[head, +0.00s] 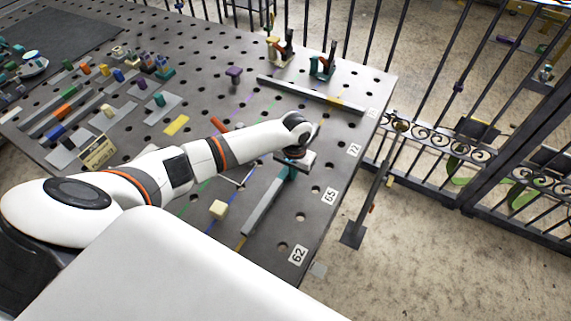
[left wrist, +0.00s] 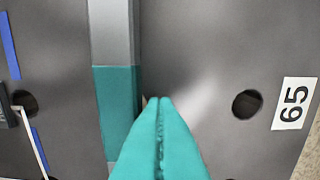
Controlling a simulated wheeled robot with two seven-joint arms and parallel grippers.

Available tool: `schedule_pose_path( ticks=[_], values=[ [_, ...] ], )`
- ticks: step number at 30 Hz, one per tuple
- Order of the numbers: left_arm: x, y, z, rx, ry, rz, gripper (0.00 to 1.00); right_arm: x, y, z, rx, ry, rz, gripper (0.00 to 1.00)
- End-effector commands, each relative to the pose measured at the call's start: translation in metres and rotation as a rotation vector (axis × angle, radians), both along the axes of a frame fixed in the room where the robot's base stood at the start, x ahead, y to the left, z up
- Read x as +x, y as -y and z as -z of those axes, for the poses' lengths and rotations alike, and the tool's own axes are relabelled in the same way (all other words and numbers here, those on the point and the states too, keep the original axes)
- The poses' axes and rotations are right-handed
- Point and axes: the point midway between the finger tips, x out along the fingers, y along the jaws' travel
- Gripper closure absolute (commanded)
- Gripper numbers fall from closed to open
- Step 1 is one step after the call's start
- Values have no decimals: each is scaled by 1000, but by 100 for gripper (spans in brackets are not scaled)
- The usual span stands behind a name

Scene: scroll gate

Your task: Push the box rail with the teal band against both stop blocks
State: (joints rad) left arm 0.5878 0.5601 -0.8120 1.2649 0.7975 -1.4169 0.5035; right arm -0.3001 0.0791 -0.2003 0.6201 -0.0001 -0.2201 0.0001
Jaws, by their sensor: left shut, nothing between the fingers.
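The grey box rail (head: 262,208) lies slanted on the perforated table near its right edge. In the left wrist view its teal band (left wrist: 118,100) shows clearly, running down the left of the fingers. My left gripper (head: 290,168) is low over the rail's far end in the head view. Its teal fingertips (left wrist: 160,103) are shut and empty, just right of the band; whether they touch the rail I cannot tell. A cream block (head: 218,209) stands apart to the rail's left; it may be a stop block. I cannot identify a second one. My right gripper is out of view.
Another grey rail (head: 310,95) lies farther back, with toggle clamps (head: 322,66) behind it. A red cylinder (head: 218,124) and a thin pale rod (head: 238,182) are near my left arm. A number plate 65 (left wrist: 294,103) marks the table edge.

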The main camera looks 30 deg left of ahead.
Motion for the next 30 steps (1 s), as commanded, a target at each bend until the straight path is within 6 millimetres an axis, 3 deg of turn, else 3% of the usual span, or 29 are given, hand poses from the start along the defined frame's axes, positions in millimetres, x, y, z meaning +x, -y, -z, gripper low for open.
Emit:
schedule_pose_path(
  ticks=[30],
  values=[
    [-3, -37, 0, 3, -1, -2, 100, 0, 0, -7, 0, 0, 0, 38]
  ],
)
